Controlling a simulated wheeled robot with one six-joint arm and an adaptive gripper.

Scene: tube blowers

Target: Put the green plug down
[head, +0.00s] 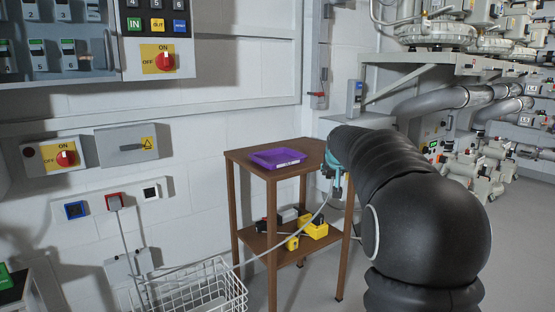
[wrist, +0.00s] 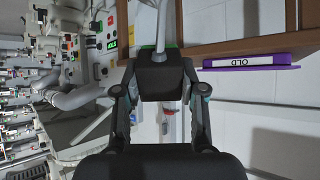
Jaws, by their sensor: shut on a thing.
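My gripper (wrist: 160,76) is shut on the green plug (wrist: 146,52). Only green edges of the plug show past the dark finger pads in the wrist view, with a pale cable running from it. In the head view my gripper (head: 333,170) is beside the right edge of the wooden table (head: 240,157), near tabletop height. The plug cannot be made out there. The pale cable (head: 290,233) hangs from the gripper and runs left toward the wire basket.
The tabletop around the tray has some bare room. Yellow and dark items (head: 314,229) lie on the lower shelf. A wire basket (head: 200,290) stands at front left. Wall sockets (head: 115,202) and switch panels (head: 52,154) are at left, pipes and machinery (head: 470,98) at right.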

